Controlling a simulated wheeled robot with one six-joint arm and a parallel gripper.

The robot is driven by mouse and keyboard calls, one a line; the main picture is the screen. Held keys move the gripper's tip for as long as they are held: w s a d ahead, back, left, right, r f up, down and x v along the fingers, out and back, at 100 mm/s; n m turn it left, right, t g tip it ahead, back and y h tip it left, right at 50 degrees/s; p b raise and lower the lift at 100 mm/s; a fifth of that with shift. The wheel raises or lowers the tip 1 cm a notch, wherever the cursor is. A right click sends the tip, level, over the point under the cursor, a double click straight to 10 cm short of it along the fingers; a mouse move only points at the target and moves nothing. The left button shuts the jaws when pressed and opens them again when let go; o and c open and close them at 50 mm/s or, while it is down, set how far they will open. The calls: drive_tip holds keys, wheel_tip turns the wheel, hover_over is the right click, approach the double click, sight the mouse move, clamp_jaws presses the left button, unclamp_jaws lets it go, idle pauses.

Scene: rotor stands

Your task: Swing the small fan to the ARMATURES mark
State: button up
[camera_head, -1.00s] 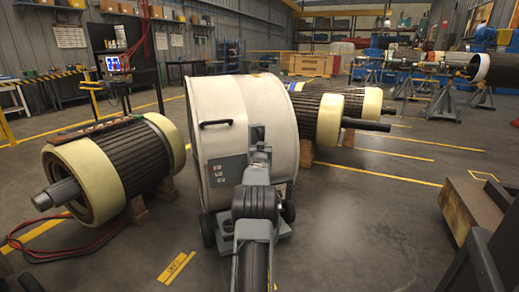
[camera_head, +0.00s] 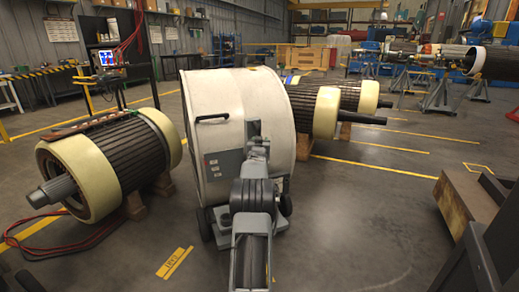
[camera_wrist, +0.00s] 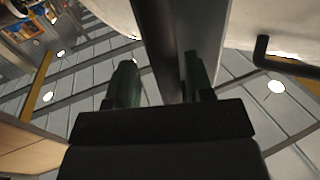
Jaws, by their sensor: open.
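The fan is a large white drum (camera_head: 238,100) on a wheeled base, in the middle of the head view. A black handle (camera_head: 212,118) and a grey switch panel (camera_head: 222,170) are on its side. My gripper (camera_head: 255,133) is at the near side of the drum, small and partly hidden by my wrist. In the wrist view my gripper (camera_wrist: 158,85) is open. A grey bar (camera_wrist: 180,30) lies at and beyond the fingers; I cannot tell whether it is between them. The black handle (camera_wrist: 262,52) is to the right, apart. I cannot read any ARMATURES mark.
A large armature (camera_head: 120,160) on wooden blocks stands left of the fan, with red cables (camera_head: 70,245). Another armature (camera_head: 325,110) is behind right. A yellow floor plate (camera_head: 175,263) with unclear lettering lies front left. A workbench (camera_head: 465,205) is at right. Floor right of the fan is clear.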

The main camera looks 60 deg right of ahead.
drive_tip(key=p+v, duration=0.2)
drive_tip(key=v, duration=1.1)
drive_tip(key=shift+s+a, duration=0.15)
drive_tip(key=shift+s, duration=0.05)
